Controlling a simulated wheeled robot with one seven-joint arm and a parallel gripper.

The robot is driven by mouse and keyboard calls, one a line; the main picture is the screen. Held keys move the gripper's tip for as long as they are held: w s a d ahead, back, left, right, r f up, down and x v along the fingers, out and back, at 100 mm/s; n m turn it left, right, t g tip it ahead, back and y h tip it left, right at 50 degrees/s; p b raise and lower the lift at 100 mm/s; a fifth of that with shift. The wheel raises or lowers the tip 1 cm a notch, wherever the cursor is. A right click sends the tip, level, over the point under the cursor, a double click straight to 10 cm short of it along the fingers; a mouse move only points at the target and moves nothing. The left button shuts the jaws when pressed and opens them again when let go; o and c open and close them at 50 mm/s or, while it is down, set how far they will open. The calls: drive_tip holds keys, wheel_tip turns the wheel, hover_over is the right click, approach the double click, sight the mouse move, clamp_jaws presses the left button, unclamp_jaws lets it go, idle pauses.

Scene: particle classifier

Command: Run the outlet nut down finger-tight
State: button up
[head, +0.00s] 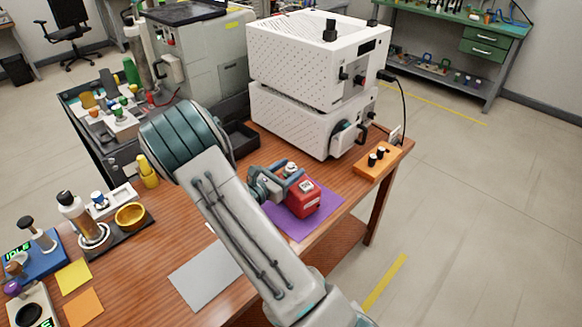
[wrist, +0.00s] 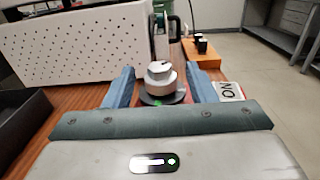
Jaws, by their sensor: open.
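A red box-shaped unit (head: 304,203) with a pale label stands on a purple mat (head: 327,212) at the table's right side. My gripper (head: 289,180) is at its top, reaching in from the left. In the wrist view, my two blue fingers stand apart on either side of a round grey-white fitting (wrist: 161,79) with a smaller cap on top and a dark disc below. My gripper (wrist: 160,78) is open, and a gap shows beside the fitting. I cannot tell which part of this fitting is the outlet nut. The red unit is mostly hidden in the wrist view.
Two stacked white perforated boxes (head: 303,62) stand close behind the mat. An orange block with black knobs (head: 377,160) is at the right table edge. A grey sheet (head: 205,274) lies flat in front. A yellow bowl (head: 130,215) and other items stand at left.

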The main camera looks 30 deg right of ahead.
drive_tip(key=shift+w+d, duration=0.2)
drive_tip(key=shift+d, duration=0.4)
drive_tip(key=c, duration=1)
drive_tip(key=shift+o, duration=0.2)
drive_tip(key=shift+m+g, duration=0.3)
drive_tip(key=shift+g, duration=0.2)
drive_tip(key=m+g, duration=0.2)
drive_tip(key=g, duration=0.1)
drive_tip(key=m+g+h, duration=0.1)
drive_tip(key=m+g, duration=0.1)
drive_tip(key=g, duration=0.1)
drive_tip(key=shift+g, duration=0.4)
drive_tip(key=shift+m+g+y+b, duration=0.2)
drive_tip(key=shift+m+g+y, duration=0.25)
drive_tip(key=shift+m+g, duration=0.9)
drive_tip(key=shift+m+g+y+b, duration=0.15)
drive_tip(key=shift+m+g+y, duration=0.3)
drive_tip(key=shift+m+g, duration=0.9)
drive_tip(key=shift+n+g, duration=0.4)
